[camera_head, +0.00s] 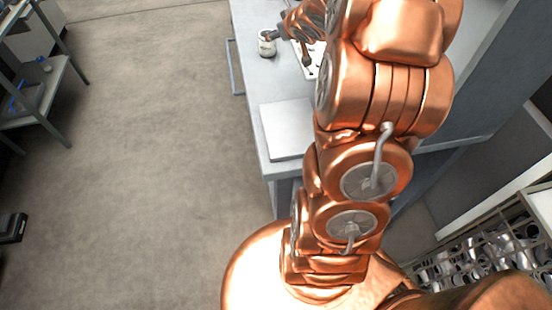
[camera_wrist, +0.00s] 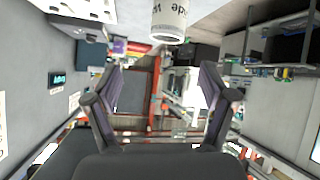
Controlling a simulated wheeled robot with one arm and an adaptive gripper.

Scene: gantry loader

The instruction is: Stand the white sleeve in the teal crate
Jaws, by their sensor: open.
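The white sleeve (camera_head: 267,45) stands upright on the grey bench, near its left edge, in the head view. In the wrist view the sleeve (camera_wrist: 170,20) shows at the top edge, with dark lettering and an open round end; its other end is cut off. My gripper (camera_wrist: 158,78) is open and nothing is between its fingers. In the head view my gripper (camera_head: 291,47) is close to the sleeve on its right, partly hidden by my arm; I cannot tell whether they touch. I cannot make out the teal crate in either view.
A flat white panel (camera_head: 287,130) lies on the near part of the bench (camera_head: 250,85). A white plate with dark spots (camera_head: 314,66) lies by my gripper. Shelving (camera_head: 40,95) stands at the left, and a rack of metal parts (camera_head: 485,262) at the lower right. The floor between is clear.

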